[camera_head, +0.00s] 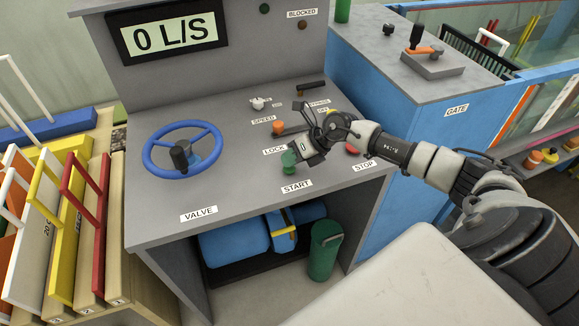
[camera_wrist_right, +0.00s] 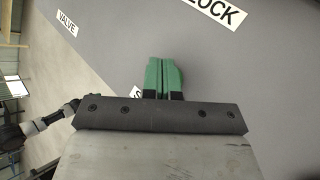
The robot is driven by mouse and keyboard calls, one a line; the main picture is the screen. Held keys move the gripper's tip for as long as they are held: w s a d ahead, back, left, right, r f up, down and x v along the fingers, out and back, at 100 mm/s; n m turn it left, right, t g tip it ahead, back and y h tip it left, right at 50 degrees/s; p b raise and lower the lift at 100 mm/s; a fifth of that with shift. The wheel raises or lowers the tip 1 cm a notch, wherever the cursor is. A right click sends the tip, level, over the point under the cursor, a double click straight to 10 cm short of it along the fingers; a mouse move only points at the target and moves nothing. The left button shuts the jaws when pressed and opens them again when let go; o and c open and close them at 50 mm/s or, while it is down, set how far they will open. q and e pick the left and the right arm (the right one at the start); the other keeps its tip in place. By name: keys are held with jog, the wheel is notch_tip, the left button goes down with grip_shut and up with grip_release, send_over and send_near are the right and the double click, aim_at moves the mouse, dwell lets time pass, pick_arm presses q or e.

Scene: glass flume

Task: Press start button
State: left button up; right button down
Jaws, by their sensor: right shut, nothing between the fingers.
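The START label (camera_head: 296,187) is on the front of the grey control panel (camera_head: 245,185). My right gripper (camera_head: 289,160) is just behind that label, low over the panel, with its green fingers pointing down. In the right wrist view the two green fingers (camera_wrist_right: 164,78) are closed together with nothing between them. I cannot make out the start button apart from the green fingers; it seems hidden by them. I cannot tell whether the fingers touch it.
A red STOP button (camera_head: 352,149) is to the right, partly behind my right arm. A blue valve wheel (camera_head: 148,151) stands at left. The display (camera_head: 167,35) reads 0 L/S.

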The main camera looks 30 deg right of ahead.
jog(key=shift+r, duration=0.1)
jog(key=shift+r+p, duration=0.75)
jog(key=shift+r, duration=0.1)
notch_tip(320, 180, up, 6)
jog(key=p, duration=0.4)
jog(key=shift+p, duration=0.3)
